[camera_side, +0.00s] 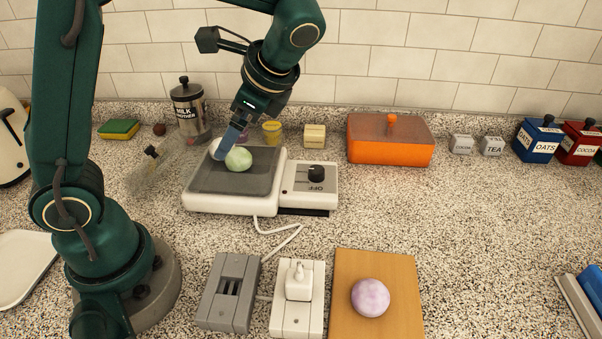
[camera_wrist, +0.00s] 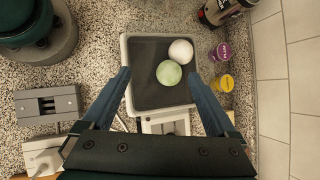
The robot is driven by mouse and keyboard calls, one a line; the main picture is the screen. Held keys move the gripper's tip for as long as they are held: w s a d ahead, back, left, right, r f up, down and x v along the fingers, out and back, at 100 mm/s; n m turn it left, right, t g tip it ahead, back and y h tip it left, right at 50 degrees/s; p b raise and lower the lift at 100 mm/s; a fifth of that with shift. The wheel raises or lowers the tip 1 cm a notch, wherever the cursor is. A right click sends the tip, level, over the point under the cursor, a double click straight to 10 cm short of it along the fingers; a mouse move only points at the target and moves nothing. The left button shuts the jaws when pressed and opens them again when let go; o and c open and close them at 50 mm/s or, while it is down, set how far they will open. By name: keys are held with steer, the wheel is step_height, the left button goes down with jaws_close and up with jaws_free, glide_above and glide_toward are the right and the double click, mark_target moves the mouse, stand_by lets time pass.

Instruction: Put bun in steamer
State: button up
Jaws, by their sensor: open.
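A pale green bun (camera_side: 238,158) and a white bun (camera_side: 216,149) sit side by side on the dark top of a white appliance (camera_side: 210,203) with a knob marked OFF. I cannot tell whether this appliance is the steamer. The green bun (camera_wrist: 169,73) and white bun (camera_wrist: 180,51) also show in the wrist view. A purple bun (camera_side: 370,297) lies on a wooden board (camera_side: 345,322) at the front. My gripper (camera_side: 226,147) is open and empty above the dark top, its blue fingers spread either side of the green bun in the wrist view.
An orange lidded box (camera_side: 390,148) stands at the back. Grey (camera_side: 229,291) and white (camera_side: 297,300) socket blocks lie in front. The counter at right is largely clear.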

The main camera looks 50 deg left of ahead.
steer(key=s+d+r+n+t+h, duration=0.1)
steer(key=s+d+n+t+h, duration=0.6)
steer(key=n, duration=0.3)
steer(key=shift+s+d, duration=0.35)
steer(key=shift+d, duration=0.25)
